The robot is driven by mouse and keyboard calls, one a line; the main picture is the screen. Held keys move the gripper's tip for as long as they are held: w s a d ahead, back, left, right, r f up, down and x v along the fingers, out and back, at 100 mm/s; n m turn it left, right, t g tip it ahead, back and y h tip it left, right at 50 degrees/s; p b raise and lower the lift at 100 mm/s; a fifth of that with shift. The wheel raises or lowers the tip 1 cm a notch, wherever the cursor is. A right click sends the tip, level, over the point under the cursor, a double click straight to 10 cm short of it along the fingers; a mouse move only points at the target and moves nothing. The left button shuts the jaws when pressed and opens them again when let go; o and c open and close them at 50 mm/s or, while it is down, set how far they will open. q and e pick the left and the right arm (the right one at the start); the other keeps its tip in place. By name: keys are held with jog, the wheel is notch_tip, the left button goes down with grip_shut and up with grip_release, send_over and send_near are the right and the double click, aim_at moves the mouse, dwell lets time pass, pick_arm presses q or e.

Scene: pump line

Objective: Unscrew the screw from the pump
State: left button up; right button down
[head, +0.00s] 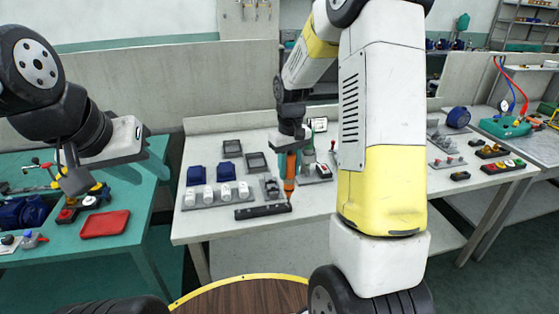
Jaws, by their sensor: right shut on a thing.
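My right gripper (291,136) is shut on an orange power screwdriver (290,172) and holds it upright over the white table. Its tip points down at the right end of a long black bar-shaped holder (258,212); I cannot tell whether they touch. A small dark part (271,187) stands just left of the screwdriver. I cannot make out for sure which part is the pump, and no screw can be told apart at this size. My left gripper (78,180) hangs at the left, over the green table's edge, with no thing visible in it; its jaw opening is unclear.
The white table (215,232) carries a grey rack with white cylinders (220,193), blue bins (197,175) and black trays (232,148). A red tray (104,224) lies on the green table (134,200). My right arm hides the table's middle. A round wooden table (240,298) is in front.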

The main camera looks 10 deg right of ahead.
aim_at(290, 153)
jog(key=shift+r, duration=0.15)
jog(key=shift+r, duration=1.4)
jog(key=shift+r, duration=2)
